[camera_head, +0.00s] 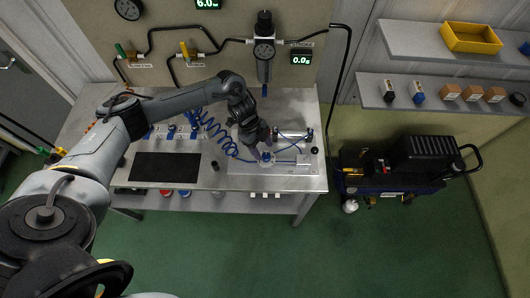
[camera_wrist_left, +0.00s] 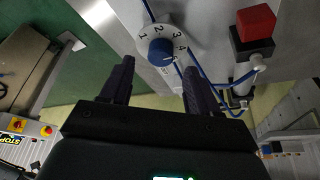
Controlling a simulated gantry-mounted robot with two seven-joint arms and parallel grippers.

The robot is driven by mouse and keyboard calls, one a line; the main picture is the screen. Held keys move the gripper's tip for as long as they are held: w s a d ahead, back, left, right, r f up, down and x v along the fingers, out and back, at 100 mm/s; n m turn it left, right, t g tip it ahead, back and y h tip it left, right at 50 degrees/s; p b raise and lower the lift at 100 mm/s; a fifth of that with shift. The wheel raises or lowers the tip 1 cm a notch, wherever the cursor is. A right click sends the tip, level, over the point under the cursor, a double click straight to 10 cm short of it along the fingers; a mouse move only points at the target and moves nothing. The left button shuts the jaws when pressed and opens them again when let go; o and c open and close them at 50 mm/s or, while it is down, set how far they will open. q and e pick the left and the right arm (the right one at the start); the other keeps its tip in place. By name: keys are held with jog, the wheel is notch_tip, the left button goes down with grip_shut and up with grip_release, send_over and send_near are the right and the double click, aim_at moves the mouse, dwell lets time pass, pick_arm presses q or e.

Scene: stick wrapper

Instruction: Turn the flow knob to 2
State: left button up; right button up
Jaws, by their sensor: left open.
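The flow knob (camera_wrist_left: 161,50) is a blue round knob on a white dial (camera_wrist_left: 160,35) with printed numbers, of which 1, 2, 3 and 4 show in the left wrist view. I cannot clearly tell which number it points at. My left gripper (camera_wrist_left: 158,78) is open, its two dark fingers apart, with the knob ahead of and between the fingertips, not gripped. In the head view the left gripper (camera_head: 258,147) is over the right part of the metal table (camera_head: 230,181), close by the small blue knob (camera_head: 266,156). My right gripper is not in view.
A red square button (camera_wrist_left: 255,21) on a black base stands right of the dial, with blue tubes (camera_wrist_left: 205,75) running close by. A coiled blue hose (camera_head: 217,130) and a black mat (camera_head: 165,167) lie left of the gripper. A black toolbox cart (camera_head: 390,182) stands right of the table.

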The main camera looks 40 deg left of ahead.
aim_at(266, 156)
pick_arm(q)
jog(key=shift+x, duration=1.8)
jog(key=c, duration=1)
jog(key=shift+r+n+p, duration=0.2)
jog(key=shift+n+p, duration=0.1)
jog(key=shift+p, duration=0.4)
jog(key=shift+c, duration=0.2)
jog(key=n+t+y+p, duration=0.1)
jog(key=n+p, duration=0.3)
jog(key=p, duration=0.2)
jog(key=n+t+y+p, duration=0.1)
jog(key=n+t+p, duration=0.1)
jog(key=n+p, duration=0.3)
jog(key=shift+s+d+r+p, duration=0.1)
jog(key=shift+s+d+p, duration=0.15)
jog(key=shift+p, duration=0.25)
jog(key=n+y+p, duration=0.1)
jog(key=n+p, duration=0.1)
jog(key=n, duration=0.1)
jog(key=shift+t, duration=0.3)
jog(key=shift+n+p, duration=0.7)
jog(key=shift+p, duration=0.05)
jog(key=shift+f+y, duration=0.25)
jog(key=shift+y, duration=0.05)
